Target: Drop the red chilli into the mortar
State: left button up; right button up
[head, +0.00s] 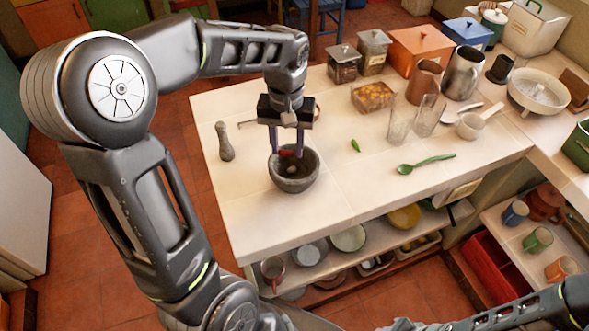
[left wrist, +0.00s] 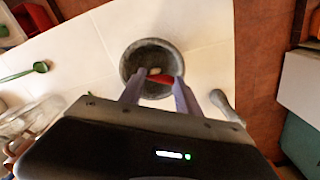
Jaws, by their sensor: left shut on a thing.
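The grey stone mortar (head: 296,184) stands upright on the pale counter, and it also shows in the left wrist view (left wrist: 130,58). A small pale piece (head: 291,170) lies inside it. My left gripper (head: 287,153) points down over the mortar, with its fingers shut on the red chilli (head: 286,153). In the left wrist view the chilli (left wrist: 160,79) lies across between the two fingertips, over the mortar's opening. The fingers hide part of the chilli. How high it is above the bowl's bottom is hard to tell. My right gripper is not in view.
A grey pestle (head: 226,142) stands left of the mortar. A green chilli (head: 355,145) and a green spoon (head: 425,163) lie to the right. Glasses (head: 400,124), jars and boxes fill the back right.

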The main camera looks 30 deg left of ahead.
aim_at(288, 154)
pick_arm(q)
jog(key=shift+f+b, duration=1.25)
jog(key=shift+f, duration=0.9)
jog(key=o, duration=1.2)
jog(key=shift+o, duration=0.2)
jog(key=shift+r, duration=0.1)
notch_tip(288, 154, up, 8)
jog(key=shift+f+b, duration=0.1)
jog(key=shift+b, duration=0.4)
jog(key=shift+f, duration=0.1)
